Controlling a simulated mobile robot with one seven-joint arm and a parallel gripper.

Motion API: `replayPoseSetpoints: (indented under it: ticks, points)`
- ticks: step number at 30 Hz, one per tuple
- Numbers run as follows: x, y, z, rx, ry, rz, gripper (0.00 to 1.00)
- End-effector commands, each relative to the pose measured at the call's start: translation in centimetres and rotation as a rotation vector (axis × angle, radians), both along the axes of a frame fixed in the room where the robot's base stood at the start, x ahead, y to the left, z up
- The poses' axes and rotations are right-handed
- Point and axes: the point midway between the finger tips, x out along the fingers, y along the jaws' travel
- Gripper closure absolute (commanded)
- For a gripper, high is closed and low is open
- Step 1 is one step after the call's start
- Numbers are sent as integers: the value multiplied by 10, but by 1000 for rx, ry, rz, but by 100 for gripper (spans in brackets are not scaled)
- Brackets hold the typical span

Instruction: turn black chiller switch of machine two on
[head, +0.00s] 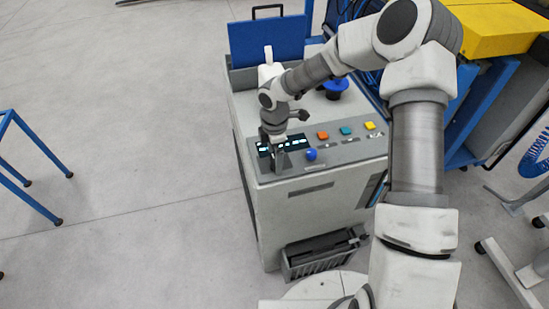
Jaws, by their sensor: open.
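The machine (325,200) is a grey cabinet with a sloped control panel (345,151) on its top front. My gripper (278,170) points down at the left end of the panel, close to the lit dark display (297,143). It is open, with nothing visible between its fingers. Whether the fingertips touch the panel cannot be told. I cannot make out a black chiller switch clearly; the gripper and wrist cover part of the panel's left end. A blue round knob (310,155) stands right of the gripper.
Orange (322,135), teal (346,130) and yellow (369,125) buttons line the panel's right part. A blue cap (336,86) and an upright blue panel (266,41) stand behind. A blue frame (30,165) is at far left. Floor between is clear.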

Motion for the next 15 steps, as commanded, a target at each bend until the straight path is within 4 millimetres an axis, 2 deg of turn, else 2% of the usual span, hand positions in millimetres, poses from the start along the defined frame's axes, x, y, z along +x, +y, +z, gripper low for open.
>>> replayPoseSetpoints:
  ticks: [4,13,14,15]
  points:
    - [0,1,-12,0,1,0,3]
    - [0,0,-14,0,-1,0,3]
    - [0,0,-14,0,-1,0,4]
    - [0,0,-14,0,0,0,12]
